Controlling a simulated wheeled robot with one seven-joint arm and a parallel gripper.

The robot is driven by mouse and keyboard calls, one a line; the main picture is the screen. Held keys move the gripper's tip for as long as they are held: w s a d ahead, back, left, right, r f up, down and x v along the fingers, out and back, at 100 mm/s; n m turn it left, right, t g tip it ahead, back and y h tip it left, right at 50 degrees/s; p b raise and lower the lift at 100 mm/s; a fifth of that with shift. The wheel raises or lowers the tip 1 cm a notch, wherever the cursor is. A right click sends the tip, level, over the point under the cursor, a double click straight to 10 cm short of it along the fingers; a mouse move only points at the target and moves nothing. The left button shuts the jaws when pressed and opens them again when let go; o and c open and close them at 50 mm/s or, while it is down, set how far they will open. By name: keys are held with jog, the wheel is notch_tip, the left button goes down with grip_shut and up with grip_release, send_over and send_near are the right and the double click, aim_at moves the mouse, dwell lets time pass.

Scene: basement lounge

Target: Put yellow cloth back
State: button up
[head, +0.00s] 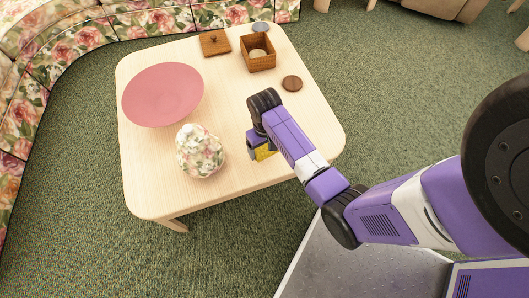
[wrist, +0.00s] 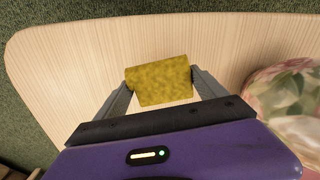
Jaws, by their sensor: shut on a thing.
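The yellow cloth (wrist: 160,82) is a small folded or block-like piece in the wrist view, between the two fingers of my gripper (wrist: 161,76). In the head view only a small part of the yellow cloth (head: 265,152) shows below my gripper (head: 260,145), near the table's front edge. My gripper is shut on the cloth. I cannot tell whether the cloth touches the tabletop. An open wooden box (head: 258,60) stands at the back of the table with something pale inside. A square wooden lid with a knob (head: 214,43) lies to its left.
The pale wooden table (head: 225,105) also holds a pink round plate or mat (head: 163,95), a floral rounded object (head: 199,152), a dark brown disc (head: 292,83) and a blue-grey disc (head: 261,27). A floral sofa (head: 75,35) borders the back and left. The table's middle is mostly clear.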

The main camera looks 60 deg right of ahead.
aim_at(265, 153)
jog(key=shift+f+b, duration=0.6)
jog(key=shift+f, duration=1.5)
jog(key=o, duration=1.3)
jog(key=shift+f, duration=0.15)
jog(key=shift+c, duration=0.2)
